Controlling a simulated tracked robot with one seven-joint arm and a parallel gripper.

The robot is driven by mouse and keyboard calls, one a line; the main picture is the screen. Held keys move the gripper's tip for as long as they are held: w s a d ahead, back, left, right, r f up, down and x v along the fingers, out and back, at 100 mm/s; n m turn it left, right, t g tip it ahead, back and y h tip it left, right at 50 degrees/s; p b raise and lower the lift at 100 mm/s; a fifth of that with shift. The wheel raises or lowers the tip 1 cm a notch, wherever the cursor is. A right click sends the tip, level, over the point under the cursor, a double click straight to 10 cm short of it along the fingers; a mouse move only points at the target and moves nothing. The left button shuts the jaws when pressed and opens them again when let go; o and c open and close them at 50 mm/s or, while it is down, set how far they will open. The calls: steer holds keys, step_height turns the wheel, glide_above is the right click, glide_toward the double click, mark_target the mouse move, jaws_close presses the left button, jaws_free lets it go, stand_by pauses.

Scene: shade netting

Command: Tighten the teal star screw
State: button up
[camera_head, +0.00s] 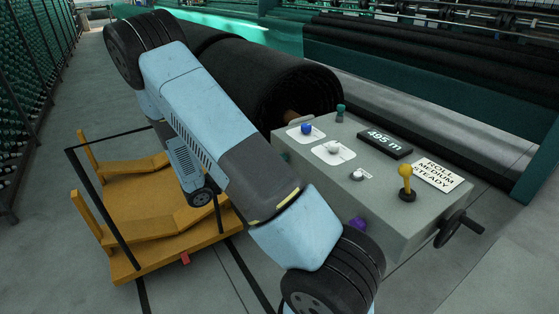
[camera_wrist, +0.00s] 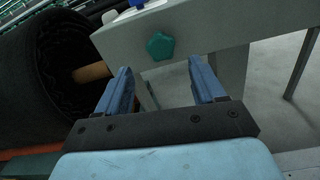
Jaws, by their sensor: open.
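The teal star screw (camera_wrist: 160,46) sits on the side of the grey control box (camera_wrist: 196,32) in the wrist view. My gripper (camera_wrist: 160,70) is open and empty, its two blue fingers pointing towards that side. The screw appears between and just beyond the fingertips, with no visible contact. In the head view the control box (camera_head: 400,222) stands right of my arm. My gripper is not seen there, and I cannot make out the star screw clearly.
The box top carries a blue knob (camera_head: 306,129), a white knob (camera_head: 333,148), a yellow-balled lever (camera_head: 406,183) and a display (camera_head: 385,144). A purple knob (camera_head: 357,223) is on its front and a crank (camera_head: 459,228) at right. A black netting roll (camera_head: 285,88) lies behind.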

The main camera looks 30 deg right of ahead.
steer(key=d, duration=0.9)
steer(key=shift+w+d, duration=0.15)
steer(key=shift+d, duration=0.05)
steer(key=c, duration=1)
steer(key=shift+c, duration=0.2)
steer(key=shift+m, duration=0.3)
steer(key=m, duration=1)
steer(key=shift+f+m, duration=0.15)
steer(key=shift+m, duration=0.25)
steer(key=shift+s+f+m, duration=0.1)
steer(key=shift+s+m, duration=0.15)
steer(key=shift+m, duration=0.95)
steer(key=shift+s+f, duration=0.1)
